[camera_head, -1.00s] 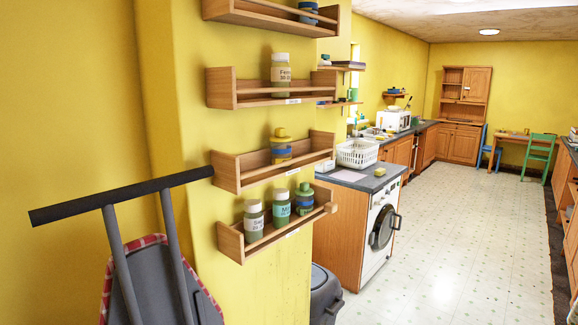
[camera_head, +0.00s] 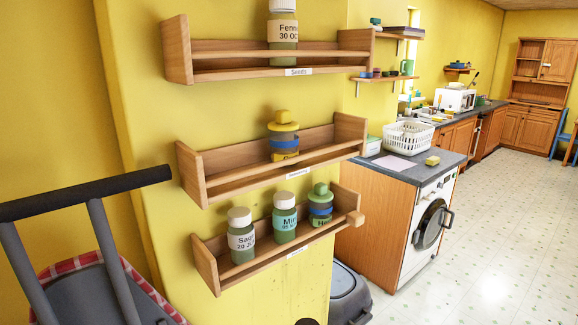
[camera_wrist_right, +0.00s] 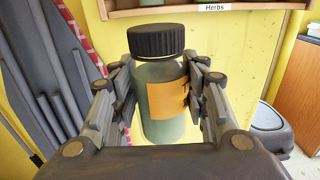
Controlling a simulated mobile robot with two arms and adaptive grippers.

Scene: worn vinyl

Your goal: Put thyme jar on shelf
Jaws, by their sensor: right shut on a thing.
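A jar (camera_wrist_right: 160,118) with a black ribbed lid, greenish body and an orange label starting with "T" stands upright in my right gripper (camera_wrist_right: 161,80), which is shut around it. In the wrist view it is in front of and below a wooden shelf edge labelled "Herbs" (camera_wrist_right: 213,7). In the head view, a small dark round top shows at the bottom edge, possibly its lid. The lowest wall shelf (camera_head: 207,268) holds jars of Sage (camera_head: 241,243) and Mint (camera_head: 284,222) and a green-lidded jar (camera_head: 320,208). My left gripper is not in view.
A middle shelf (camera_head: 190,175) holds a yellow-lidded jar (camera_head: 283,140). The "Seeds" shelf (camera_head: 178,50) above holds a Fennel jar (camera_head: 283,30). A grey bin (camera_head: 348,292) stands below right. A dark-railed ladder or chair (camera_head: 85,195) is at left.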

